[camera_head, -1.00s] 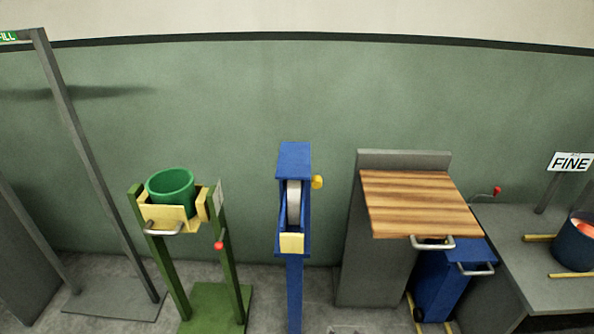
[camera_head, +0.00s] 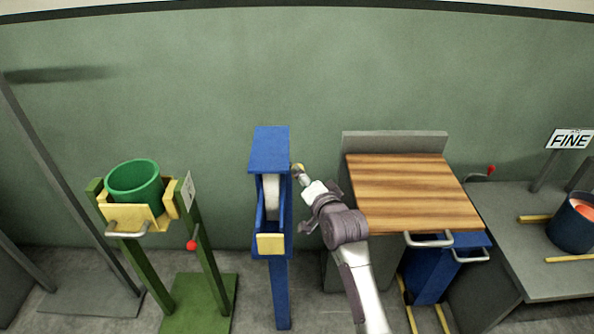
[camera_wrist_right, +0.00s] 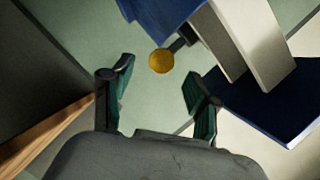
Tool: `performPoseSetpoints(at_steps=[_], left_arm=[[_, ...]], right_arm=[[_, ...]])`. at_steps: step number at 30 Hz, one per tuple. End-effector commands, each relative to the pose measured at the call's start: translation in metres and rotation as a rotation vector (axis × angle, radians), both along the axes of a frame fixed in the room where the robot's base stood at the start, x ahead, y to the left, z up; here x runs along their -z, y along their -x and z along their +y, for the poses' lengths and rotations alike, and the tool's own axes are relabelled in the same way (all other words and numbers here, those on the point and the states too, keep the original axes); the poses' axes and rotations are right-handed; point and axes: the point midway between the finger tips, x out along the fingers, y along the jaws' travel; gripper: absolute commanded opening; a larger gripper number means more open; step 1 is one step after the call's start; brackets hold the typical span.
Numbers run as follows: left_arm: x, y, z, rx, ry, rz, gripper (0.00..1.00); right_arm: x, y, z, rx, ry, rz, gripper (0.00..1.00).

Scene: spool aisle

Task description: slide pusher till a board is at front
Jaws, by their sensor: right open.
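A narrow blue channel stand (camera_head: 270,150) stands mid-view with a pale board-like piece (camera_head: 271,186) upright inside it and a yellow block (camera_head: 270,244) at its near end. A round yellow knob (camera_head: 297,169) sticks out on the channel's right side; I take it for the pusher's handle. My right gripper (camera_head: 318,193) is just right of the knob. In the right wrist view the gripper (camera_wrist_right: 160,90) is open and empty, with the knob (camera_wrist_right: 161,61) ahead of and between its fingers, apart from them. Pale slabs (camera_wrist_right: 230,45) show beside it. My left gripper is out of view.
A wooden-topped grey cabinet (camera_head: 405,190) stands close to the right of my right arm. A green stand with a green bucket (camera_head: 135,180) is at left. A bench with a "FINE" sign (camera_head: 570,139) is at far right.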

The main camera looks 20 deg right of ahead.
Motion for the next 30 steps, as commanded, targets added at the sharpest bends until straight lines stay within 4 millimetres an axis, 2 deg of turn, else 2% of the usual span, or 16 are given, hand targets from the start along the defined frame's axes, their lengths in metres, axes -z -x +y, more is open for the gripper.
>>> performPoseSetpoints(at_steps=[3,9,21,23,30], left_arm=[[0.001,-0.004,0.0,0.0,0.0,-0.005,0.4],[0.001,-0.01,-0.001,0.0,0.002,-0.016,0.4],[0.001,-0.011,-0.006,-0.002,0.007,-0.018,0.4],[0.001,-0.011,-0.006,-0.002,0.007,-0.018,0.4],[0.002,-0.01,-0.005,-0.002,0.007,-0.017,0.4]], right_arm=[[0.005,-0.023,0.001,0.0,0.002,0.0,0.6],[0.01,-0.048,0.002,0.0,0.003,-0.002,0.6],[0.012,-0.055,0.003,0.0,0.002,0.0,0.6],[0.012,-0.055,0.003,0.0,0.002,0.0,0.51],[0.013,-0.055,0.003,0.0,0.003,0.001,0.11]])
